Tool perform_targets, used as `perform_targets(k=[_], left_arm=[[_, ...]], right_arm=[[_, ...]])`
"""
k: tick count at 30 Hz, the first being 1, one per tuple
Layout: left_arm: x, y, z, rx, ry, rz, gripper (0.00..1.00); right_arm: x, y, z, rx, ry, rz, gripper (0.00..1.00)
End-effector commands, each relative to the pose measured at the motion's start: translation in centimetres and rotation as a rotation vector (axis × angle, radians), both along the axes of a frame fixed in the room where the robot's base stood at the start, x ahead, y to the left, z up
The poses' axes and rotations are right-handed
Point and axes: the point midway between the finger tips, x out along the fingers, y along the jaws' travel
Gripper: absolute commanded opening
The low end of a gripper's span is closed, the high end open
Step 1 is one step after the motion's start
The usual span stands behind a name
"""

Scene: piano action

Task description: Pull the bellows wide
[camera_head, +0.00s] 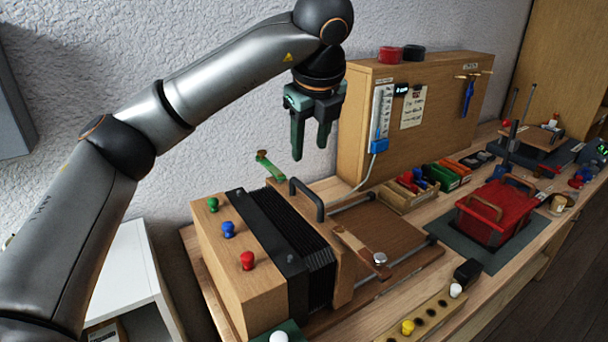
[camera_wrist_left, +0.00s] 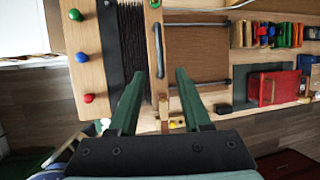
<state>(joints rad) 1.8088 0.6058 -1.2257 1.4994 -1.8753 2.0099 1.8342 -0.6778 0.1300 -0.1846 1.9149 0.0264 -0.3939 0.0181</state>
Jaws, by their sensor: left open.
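The bellows (camera_head: 285,240) are black, pleated and pressed narrow between a wooden block with green, blue and red knobs (camera_head: 229,229) and a wooden end board with a dark handle (camera_head: 308,199). They also show in the left wrist view (camera_wrist_left: 132,45), with the handle (camera_wrist_left: 159,50) to their right. My left gripper (camera_head: 311,150) is open and empty, in the air above and behind the handle, apart from it. In the left wrist view its two green fingers (camera_wrist_left: 156,75) point toward the bellows unit. My right gripper is in neither view.
Rails and a flat brown board (camera_head: 392,228) lie to the right of the end board, with a wooden strip and silver knob (camera_head: 379,258) in front. A red box (camera_head: 490,212) stands farther right. A tall wooden panel (camera_head: 430,110) stands behind.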

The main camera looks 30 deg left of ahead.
Motion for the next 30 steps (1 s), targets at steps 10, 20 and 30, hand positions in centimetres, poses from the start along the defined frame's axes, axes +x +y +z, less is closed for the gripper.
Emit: perform_targets(k=[10, 20, 30], left_arm=[[1.4, 1.0, -4.2, -0.002, 0.006, -0.001, 0.48], [3.4, 2.4, -9.2, -0.001, 0.006, 0.001, 0.48], [4.3, 3.0, -11.3, 0.0, 0.001, -0.001, 0.48]], right_arm=[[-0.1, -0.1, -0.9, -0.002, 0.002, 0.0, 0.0], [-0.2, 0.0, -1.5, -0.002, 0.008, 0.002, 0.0], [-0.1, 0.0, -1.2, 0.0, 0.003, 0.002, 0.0]])
